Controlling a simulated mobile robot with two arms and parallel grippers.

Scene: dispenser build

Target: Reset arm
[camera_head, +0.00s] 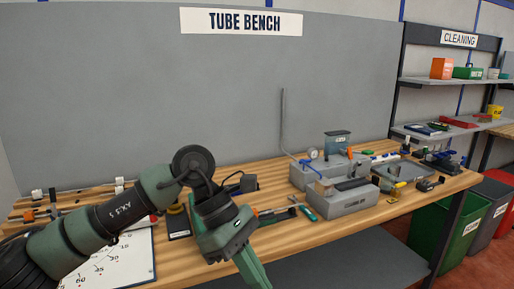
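My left arm, dark green with black joints, comes in from the left over the wooden bench (290,236). It rises to a black elbow joint and bends down to the bottom edge near the middle. Its fingers do not show, so I cannot see what, if anything, they hold. My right arm and gripper are not in view. The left arm hides part of the bench's left side, including part of a white printed sheet (140,258).
A grey tray (404,171) is behind. Shelves (455,80) and green (446,232) and red bins stand right. The front middle bench is fairly clear.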

